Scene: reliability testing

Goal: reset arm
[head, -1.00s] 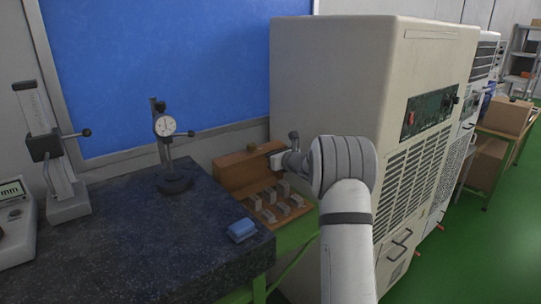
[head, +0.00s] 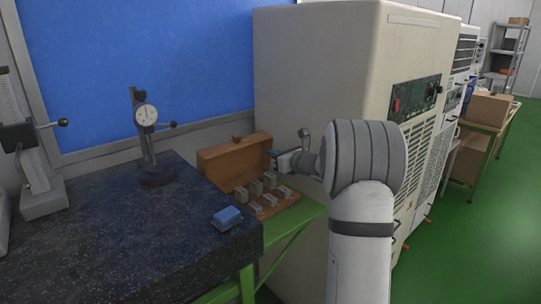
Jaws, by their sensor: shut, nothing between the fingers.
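My arm rises from the bottom of the head view, right of centre, and bends at a thick grey joint. My gripper (head: 277,157) points left from it and is shut. It appears in front of the open wooden box (head: 222,159); nothing shows in its fingers. The fingertips are small here, and I cannot tell how far they are from the box.
The box holds several grey metal blocks (head: 268,184). A dark granite table (head: 120,235) carries a dial gauge stand (head: 148,140) and a blue block (head: 227,217). A large beige cabinet (head: 320,70) stands behind my arm. Green floor (head: 470,240) is free at right.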

